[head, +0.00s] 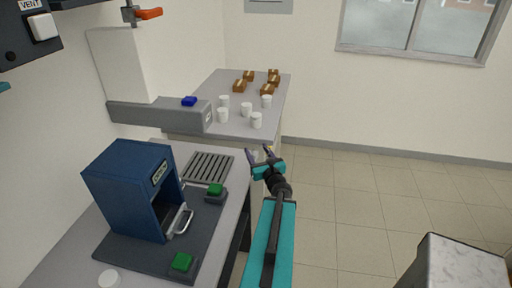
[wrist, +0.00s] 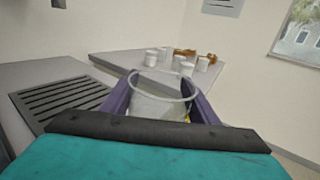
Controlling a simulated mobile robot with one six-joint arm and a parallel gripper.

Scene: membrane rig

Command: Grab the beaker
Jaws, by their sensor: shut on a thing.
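My gripper (wrist: 160,106) is shut on a clear glass beaker (wrist: 162,88). In the wrist view the beaker stands between the two purple fingers, with its round rim toward the camera, and its lower part is hidden by my gripper's dark front edge. In the head view my gripper (head: 262,157) is at the right edge of the near counter, beside the slotted drain grille. The beaker is only faintly visible there, as a pale patch at the fingers. I cannot tell from these views whether its base touches anything.
The near counter holds a blue machine (head: 133,190), green buttons (head: 182,262) and a drain grille (head: 208,167). The far counter (head: 215,82) carries several white cups and brown blocks. A grey marbled block (head: 455,265) stands at lower right. The tiled floor (head: 345,200) between is clear.

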